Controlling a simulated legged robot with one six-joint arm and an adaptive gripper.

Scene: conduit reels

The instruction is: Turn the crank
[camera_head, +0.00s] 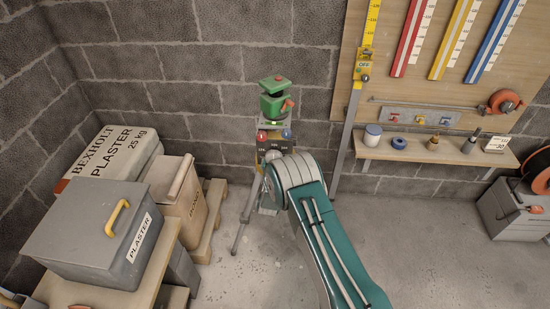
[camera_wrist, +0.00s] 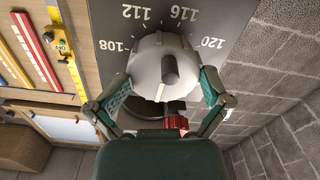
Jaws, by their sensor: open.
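A white scalloped round knob (camera_wrist: 163,66) with a dark grey grip (camera_wrist: 170,68) on its face fills the middle of the wrist view; it looks like the crank. It sits in front of a grey dial plate (camera_wrist: 215,20) marked 108, 112, 116 and 120. My gripper (camera_wrist: 164,88) is open, with one teal-padded finger on each side of the knob. The right finger is very near its edge; I cannot tell if it touches.
A red knob (camera_wrist: 177,122) is just below the white knob. A shelf (camera_head: 435,150) with small items and a yellow-topped vertical rule (camera_head: 366,40) are at the right.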

